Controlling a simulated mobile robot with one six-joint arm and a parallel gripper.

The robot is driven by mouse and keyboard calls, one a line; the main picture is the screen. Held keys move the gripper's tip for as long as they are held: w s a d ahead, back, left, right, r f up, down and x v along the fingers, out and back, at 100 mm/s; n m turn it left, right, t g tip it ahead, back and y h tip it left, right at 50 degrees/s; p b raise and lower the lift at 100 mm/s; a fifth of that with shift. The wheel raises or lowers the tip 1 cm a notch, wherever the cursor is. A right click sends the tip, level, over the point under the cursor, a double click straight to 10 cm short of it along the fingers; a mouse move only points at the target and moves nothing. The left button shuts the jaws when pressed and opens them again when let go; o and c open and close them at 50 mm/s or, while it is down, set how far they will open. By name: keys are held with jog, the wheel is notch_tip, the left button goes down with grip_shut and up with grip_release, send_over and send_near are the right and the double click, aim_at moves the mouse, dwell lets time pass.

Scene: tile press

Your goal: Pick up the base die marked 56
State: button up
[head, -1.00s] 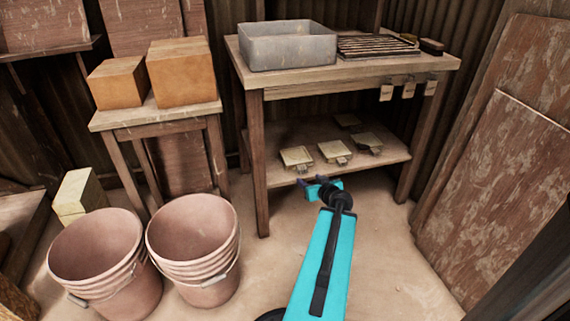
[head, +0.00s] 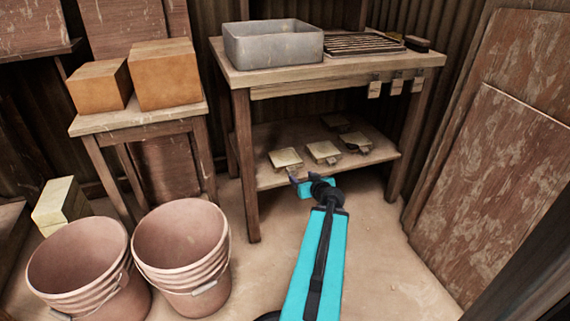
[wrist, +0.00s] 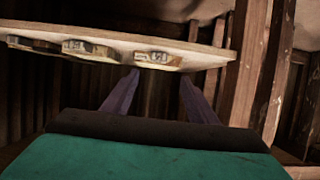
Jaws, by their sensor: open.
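Several base dies, blocks with pale square tops, lie on the lower shelf of the workbench: a front left one (head: 286,158), a middle one (head: 323,151), a right one (head: 355,142) and one farther back (head: 335,122). No number is legible, so I cannot tell which is marked 56. My gripper (head: 304,180) is open and empty just in front of the shelf edge, between the left and middle dies. In the wrist view, which looks upside down, the fingers (wrist: 160,76) point toward a die (wrist: 158,60) at the shelf edge, apart from it.
The workbench's lower shelf (head: 272,178) has the bench top (head: 350,68) above it, with a grey metal bin (head: 273,43). Small tags (head: 397,86) hang from its front rail. Two buckets (head: 180,245) stand left; boards (head: 490,190) lean right. Floor before the bench is clear.

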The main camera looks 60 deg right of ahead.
aim_at(292, 170)
jog(key=b+x, duration=0.2)
jog(key=x, duration=0.5)
jog(key=shift+b, duration=0.35)
jog(key=shift+f, duration=0.1)
jog(key=shift+b+x, duration=0.95)
jog(key=shift+x, duration=0.85)
jog(key=shift+w+d+f, duration=0.35)
jog(key=shift+w+d, duration=0.1)
jog(key=shift+d, duration=0.2)
jog(key=shift+r, duration=0.1)
grip_shut()
